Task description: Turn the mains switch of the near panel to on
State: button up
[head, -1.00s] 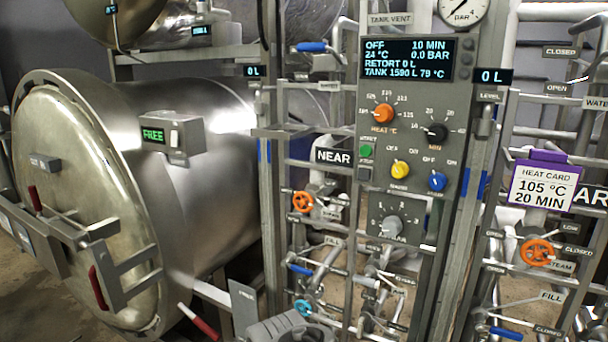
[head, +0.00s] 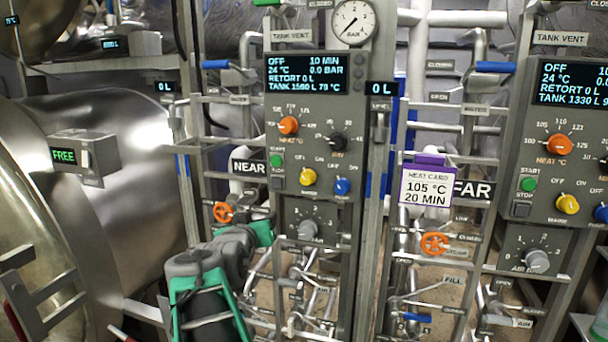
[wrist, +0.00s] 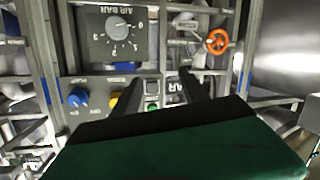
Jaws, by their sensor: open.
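The near panel (head: 274,208) stands in the middle of the head view, marked NEAR at its left. Its screen (head: 306,80) reads OFF. The yellow mains knob (head: 308,177) sits below the screen, between the green start button and a blue knob, its pointer tilted up to the left, toward OFF. The wrist view, upside down, shows the yellow knob (wrist: 115,101) partly hidden behind the left finger. My gripper (wrist: 161,77) is open and empty in front of the panel, its fingers on either side of the green button (wrist: 152,107). Contact cannot be told.
A blue knob (head: 342,186) is right of the mains knob; the grey air knob (head: 307,229) is below. An orange handwheel (head: 223,212) and pipes lie left of the panel. A purple-framed heat card (head: 426,187) hangs at right, before the similar far panel (head: 518,180).

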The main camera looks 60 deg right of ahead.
aim_at(306, 182)
jog(key=s+d+r+m+g+h, duration=0.2)
jog(key=s+d+r+g+h, duration=0.1)
jog(key=s+d+r, duration=0.45)
jog(key=d+p, duration=0.1)
jog(key=d, duration=0.1)
jog(key=w+d+p, duration=0.1)
jog(key=d, duration=0.1)
jog(key=d+f+p, duration=0.1)
jog(key=d, duration=0.1)
jog(key=shift+w, duration=0.2)
jog(key=shift+a, duration=0.1)
jog(key=shift+c, duration=0.4)
grip_shut()
